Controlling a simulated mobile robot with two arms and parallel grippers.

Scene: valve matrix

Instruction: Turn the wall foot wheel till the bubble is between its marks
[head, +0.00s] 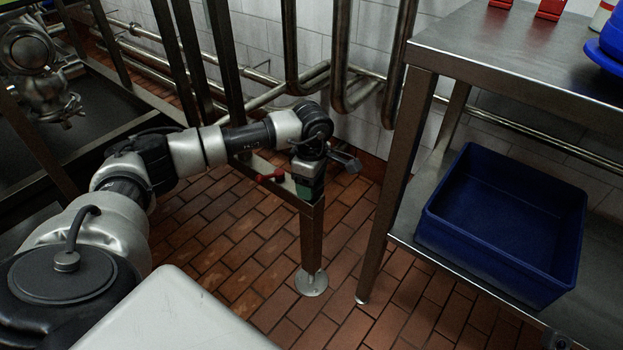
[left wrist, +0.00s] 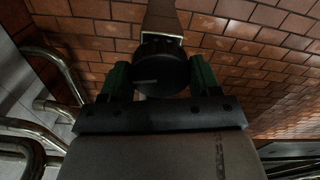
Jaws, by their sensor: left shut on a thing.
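My left gripper (head: 307,187) is at the top of a steel post at the corner of the frame. In the left wrist view its two green fingers (left wrist: 161,82) are closed on opposite sides of a round black wheel (left wrist: 162,72). The wheel has a short pale mark on its face. A brown-grey post (left wrist: 163,20) runs on beyond the wheel. In the head view my gripper and wrist hide the wheel. The bubble and its marks cannot be made out in either view. My right gripper is not in view.
The steel post (head: 311,240) ends in a round foot plate on the tiled floor. A small red part (head: 270,177) sits on the frame rail left of my gripper. A steel table (head: 480,50) and a blue crate (head: 470,250) stand at the right. Bent pipes (head: 340,60) run along the wall.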

